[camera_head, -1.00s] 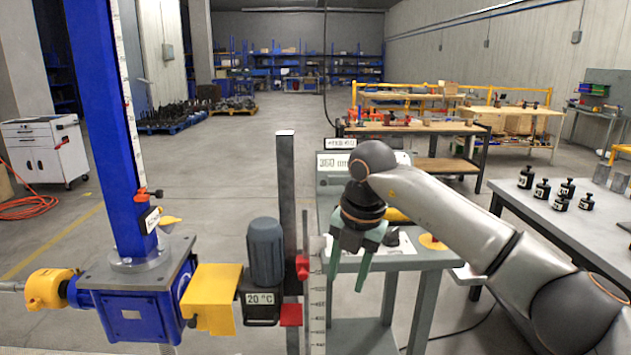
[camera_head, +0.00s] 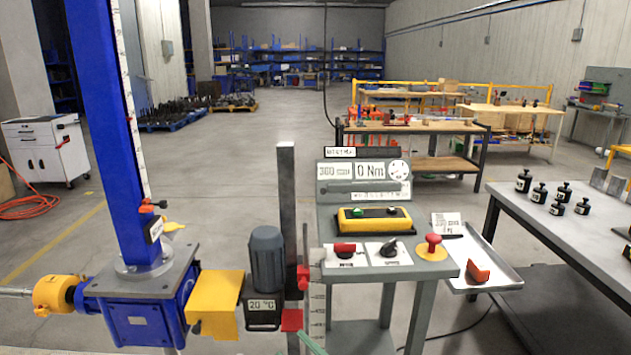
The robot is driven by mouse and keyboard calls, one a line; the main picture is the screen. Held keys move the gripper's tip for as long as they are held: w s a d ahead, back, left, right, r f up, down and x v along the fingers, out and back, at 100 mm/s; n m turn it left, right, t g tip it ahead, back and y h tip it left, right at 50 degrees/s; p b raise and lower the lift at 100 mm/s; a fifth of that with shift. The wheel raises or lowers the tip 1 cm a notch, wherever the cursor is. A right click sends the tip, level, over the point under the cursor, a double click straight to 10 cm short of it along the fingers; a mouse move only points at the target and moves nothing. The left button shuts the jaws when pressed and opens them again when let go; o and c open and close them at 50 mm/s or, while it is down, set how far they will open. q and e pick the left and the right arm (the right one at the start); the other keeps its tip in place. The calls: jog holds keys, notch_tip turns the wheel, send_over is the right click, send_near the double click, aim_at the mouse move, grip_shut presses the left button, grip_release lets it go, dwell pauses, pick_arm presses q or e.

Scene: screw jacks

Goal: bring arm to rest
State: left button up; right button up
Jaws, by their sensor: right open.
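Only a small green finger part of my right gripper (camera_head: 312,344) shows, at the bottom edge just right of centre. The rest of the gripper and its arm are out of view. It is open, and I see nothing held by it. It is below the front of the grey control stand (camera_head: 432,275). My left gripper is not in view.
A blue screw jack (camera_head: 140,310) with a yellow coupling (camera_head: 215,303) and grey motor (camera_head: 267,260) stands at the left. The stand carries a display panel (camera_head: 362,172), a red mushroom button (camera_head: 432,243) and a side tray (camera_head: 505,272). Black weights (camera_head: 540,192) stand on the right table (camera_head: 590,240).

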jog(key=s+d+f+m+t+h, duration=0.2)
jog(key=d+f+m+h, duration=0.5)
jog(key=d+f, duration=0.1)
jog(key=s+d+f+m+g+h+p, duration=0.1)
jog(key=s+d+f+m+g+h, duration=0.1)
jog(key=s+d+f, duration=0.3)
jog(key=s+d+f+m+g+h+p, duration=0.1)
jog(key=s+d+f+m+g+h, duration=0.2)
jog(key=s+f, duration=0.8)
jog(key=s+d+g+h, duration=0.1)
jog(key=s+d+g, duration=0.1)
jog(key=d, duration=0.1)
jog(key=shift+s+d+f+g+h, duration=0.25)
jog(key=shift+d+g+h, duration=0.05)
